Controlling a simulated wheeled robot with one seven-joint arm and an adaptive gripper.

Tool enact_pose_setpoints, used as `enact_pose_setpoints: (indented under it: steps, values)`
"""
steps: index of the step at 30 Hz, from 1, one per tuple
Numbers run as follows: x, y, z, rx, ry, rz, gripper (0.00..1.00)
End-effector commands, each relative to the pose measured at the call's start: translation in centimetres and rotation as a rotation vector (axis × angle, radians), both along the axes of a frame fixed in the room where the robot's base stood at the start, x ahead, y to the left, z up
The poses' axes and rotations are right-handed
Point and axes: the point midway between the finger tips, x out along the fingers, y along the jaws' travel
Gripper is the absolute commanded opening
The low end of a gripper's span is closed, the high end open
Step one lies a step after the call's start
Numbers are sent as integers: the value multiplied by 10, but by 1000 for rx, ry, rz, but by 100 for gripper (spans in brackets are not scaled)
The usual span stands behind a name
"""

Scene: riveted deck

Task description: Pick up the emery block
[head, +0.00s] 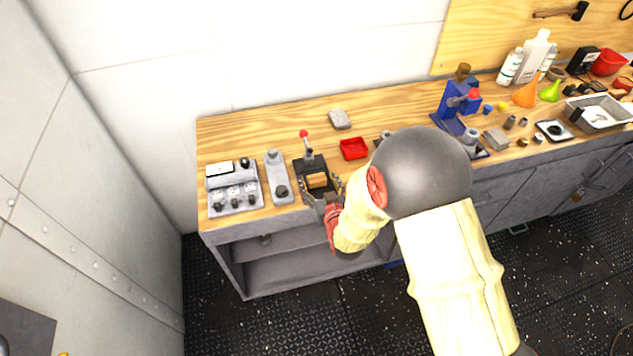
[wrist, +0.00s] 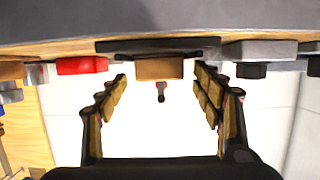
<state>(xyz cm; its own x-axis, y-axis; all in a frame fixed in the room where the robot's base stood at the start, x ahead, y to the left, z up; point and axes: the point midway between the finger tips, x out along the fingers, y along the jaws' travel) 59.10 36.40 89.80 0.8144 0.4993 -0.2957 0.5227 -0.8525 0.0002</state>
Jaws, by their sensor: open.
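A small tan-orange block, which looks like the emery block (head: 318,181), sits at a black fixture (head: 308,166) with a red-knobbed lever, on the left part of the wooden bench. My gripper (head: 322,188) is open at the fixture's front, with one finger on each side of the block in the head view. In the wrist view, the block (wrist: 158,69) shows beyond and between the two spread fingertips (wrist: 160,82), with gaps on both sides. I cannot tell how deep it lies between them.
A grey box with knobs (head: 233,189) and a grey lever unit (head: 278,178) stand close left. A red tray (head: 354,148) and a grey block (head: 340,119) lie behind to the right. My arm hides part of the bench. Bottles, funnels and small parts crowd the right.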

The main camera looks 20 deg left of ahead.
Motion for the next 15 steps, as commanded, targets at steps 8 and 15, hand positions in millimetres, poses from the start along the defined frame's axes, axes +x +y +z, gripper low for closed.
enact_pose_setpoints:
  steps: [8,15]
  values:
    - [0,0,1,0,0,0,57]
    - [0,0,0,0,0,0,43]
